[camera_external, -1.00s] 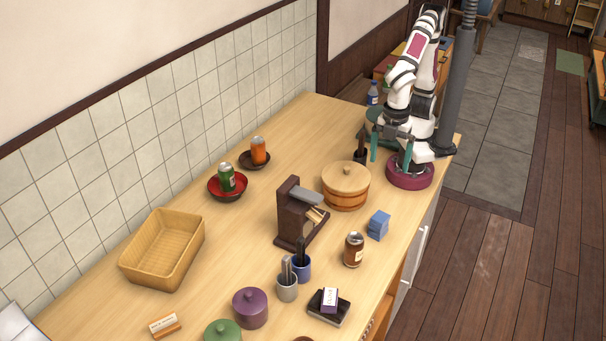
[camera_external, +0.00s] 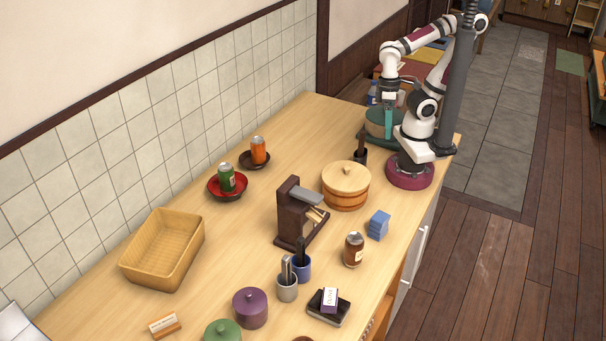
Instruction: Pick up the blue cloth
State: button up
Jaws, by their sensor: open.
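The blue cloth (camera_external: 378,225) looks like a small folded blue stack on the right part of the wooden counter, between the lidded wooden tub and the brown can. Nothing touches it. My gripper (camera_external: 388,133) is at the far end of the counter, well behind the cloth, in front of a green pot (camera_external: 376,122). Its teal fingers point down and are seen nearly edge-on, so the gap between them is hard to see. It is open, and no object shows in it.
The wooden tub (camera_external: 346,187) stands behind the cloth, a brown can (camera_external: 353,250) in front and a dark dispenser (camera_external: 296,215) to its left. A dark cup (camera_external: 361,155) stands near my gripper. The counter's right edge is close to the cloth. Free counter lies around the basket (camera_external: 130,262).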

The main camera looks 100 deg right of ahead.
jog(key=s+a+f+n+t+h, duration=0.1)
jog(key=a+f+n+t+h, duration=0.5)
jog(key=a+f+n+h, duration=0.55)
jog(key=s+a+f+n+t+y, duration=0.3)
jog(key=s+a+f+n+t, duration=0.1)
jog(key=s+a+n+t, duration=0.35)
jog(key=n+t+y, duration=0.5)
jog(key=y, duration=0.2)
send_near(379, 225)
jog(key=w+d, duration=0.1)
jog(key=w+f, duration=0.1)
jog(key=w+d, duration=0.1)
jog(key=shift+d+f, duration=0.25)
jog(key=shift+d, duration=0.1)
jog(key=shift+w, duration=0.2)
jog(key=c, duration=1.1)
